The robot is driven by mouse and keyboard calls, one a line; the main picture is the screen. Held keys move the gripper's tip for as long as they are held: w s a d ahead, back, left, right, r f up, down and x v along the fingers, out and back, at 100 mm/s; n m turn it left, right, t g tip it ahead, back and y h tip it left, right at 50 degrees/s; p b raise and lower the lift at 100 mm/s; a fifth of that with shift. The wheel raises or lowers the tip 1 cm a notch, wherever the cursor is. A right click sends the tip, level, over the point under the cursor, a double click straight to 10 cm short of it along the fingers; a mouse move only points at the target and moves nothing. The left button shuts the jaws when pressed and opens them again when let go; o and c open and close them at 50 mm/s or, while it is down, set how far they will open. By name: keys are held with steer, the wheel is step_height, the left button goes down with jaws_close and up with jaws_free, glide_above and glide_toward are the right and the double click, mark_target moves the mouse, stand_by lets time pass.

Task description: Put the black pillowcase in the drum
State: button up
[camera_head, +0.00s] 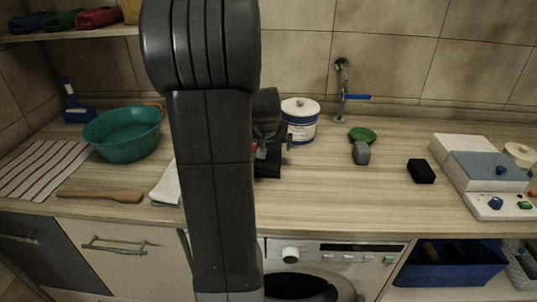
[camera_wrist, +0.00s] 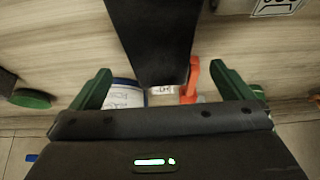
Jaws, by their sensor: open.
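A flat black piece, which looks like the folded black pillowcase (camera_wrist: 152,35), lies on the worktop in the wrist view. Its near end reaches between the two green fingers of my gripper (camera_wrist: 160,70). The fingers are open, with a gap on each side of it. In the head view only a dark edge of the pillowcase (camera_head: 268,170) shows beside my arm, which hides most of it and of my gripper (camera_head: 268,147). The washing machine (camera_head: 335,252) stands under the worktop; its round door (camera_head: 300,287) is cut off by the frame, so I cannot tell whether the drum is open.
A white-and-blue tub (camera_head: 300,121) and an orange object (camera_wrist: 190,80) are close to my gripper. A green round item (camera_head: 362,134), a grey block (camera_head: 361,153) and a black block (camera_head: 421,171) lie right. A teal basin (camera_head: 123,134) and wooden spatula (camera_head: 100,196) are left.

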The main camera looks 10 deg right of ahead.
steer(key=shift+x, duration=2.2)
steer(key=shift+s, duration=0.15)
steer(key=c, duration=1.3)
